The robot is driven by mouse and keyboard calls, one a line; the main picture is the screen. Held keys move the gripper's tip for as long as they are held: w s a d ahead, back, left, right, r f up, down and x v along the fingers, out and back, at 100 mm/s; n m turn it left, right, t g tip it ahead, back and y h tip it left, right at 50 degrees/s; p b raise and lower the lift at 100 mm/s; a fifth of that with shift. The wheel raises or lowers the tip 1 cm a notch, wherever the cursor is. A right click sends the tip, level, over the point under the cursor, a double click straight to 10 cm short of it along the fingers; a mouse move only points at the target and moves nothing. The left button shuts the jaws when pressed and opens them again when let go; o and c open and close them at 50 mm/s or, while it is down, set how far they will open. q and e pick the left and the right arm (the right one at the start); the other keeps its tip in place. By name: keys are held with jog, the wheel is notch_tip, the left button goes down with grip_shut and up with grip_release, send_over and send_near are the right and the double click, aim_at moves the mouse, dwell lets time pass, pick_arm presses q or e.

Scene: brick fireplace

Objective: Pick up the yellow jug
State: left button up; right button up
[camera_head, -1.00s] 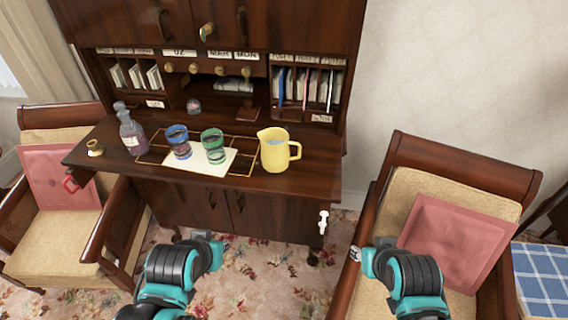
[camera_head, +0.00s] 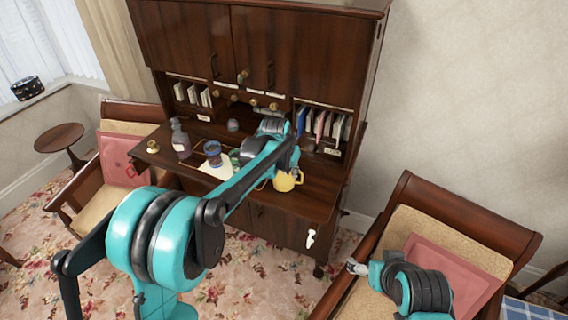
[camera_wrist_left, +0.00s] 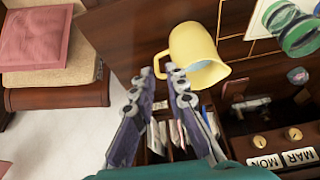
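The yellow jug (camera_head: 285,182) stands on the front right part of the desk top, partly hidden behind my left arm in the head view. In the left wrist view the jug (camera_wrist_left: 190,48) lies just beyond the fingertips of my left gripper (camera_wrist_left: 163,74), with its handle close to them. The left gripper's two fingers are apart with nothing between them. In the head view my left arm reaches over the desk and its fingers are hard to make out. My right gripper (camera_head: 358,267) is low at the right, small and partly cut off from view by its arm.
The wooden desk (camera_head: 318,190) has pigeonholes close behind the jug. A blue glass (camera_head: 213,152), a green glass (camera_wrist_left: 292,28) and a bottle (camera_head: 180,140) stand left of the jug in the head view. A chair with a pink cushion (camera_head: 445,272) is at right.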

aim_at(302, 181)
pick_arm(q)
jog(key=shift+g, duration=0.3)
jog(key=shift+w+d+r+p+x, duration=0.2)
jog(key=shift+w+d+x, duration=0.1)
jog(key=shift+x, duration=2.15)
jog(key=shift+w+d+r+p+x, duration=0.2)
jog(key=shift+w+d+x, duration=0.15)
jog(key=shift+x, duration=2.15)
jog(key=shift+w+d+r+p+x, duration=0.1)
jog(key=shift+w+d+p+x, duration=0.15)
jog(key=shift+x, duration=2.2)
jog(key=shift+r, duration=0.1)
grip_shut()
jog(key=shift+w+r, duration=0.1)
